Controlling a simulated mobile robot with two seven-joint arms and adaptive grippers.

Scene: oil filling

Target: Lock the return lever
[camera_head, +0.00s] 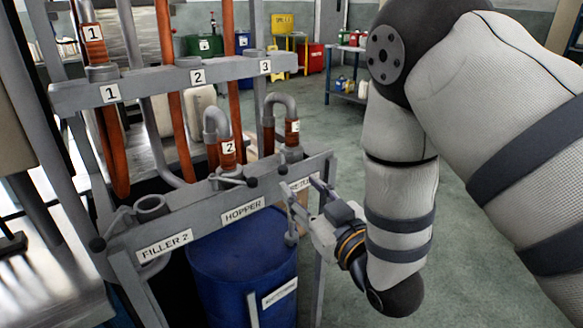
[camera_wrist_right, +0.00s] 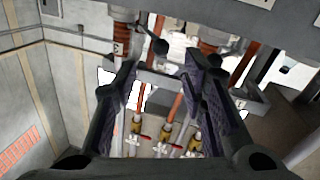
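The return fitting (camera_head: 290,152), with hose 3's grey elbow above it, sits at the right end of the grey rack, above a partly hidden label (camera_head: 303,184). A small dark lever knob (camera_head: 282,154) shows beside it. My right gripper (camera_head: 302,198) is in front of this end of the rack, its fingers spread and pointing toward it. In the right wrist view the fingers (camera_wrist_right: 160,85) are wide apart with nothing clasped. A dark-knobbed lever (camera_wrist_right: 160,47) appears beyond and between the fingertips; contact is not visible. My left gripper is not in view.
The hopper lever (camera_head: 230,180) and filler 2 socket (camera_head: 150,208) sit along the same rack. A blue drum (camera_head: 240,262) stands below. An upper grey bar (camera_head: 170,82) carries the numbered hoses. Open floor (camera_head: 465,235) lies to the right.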

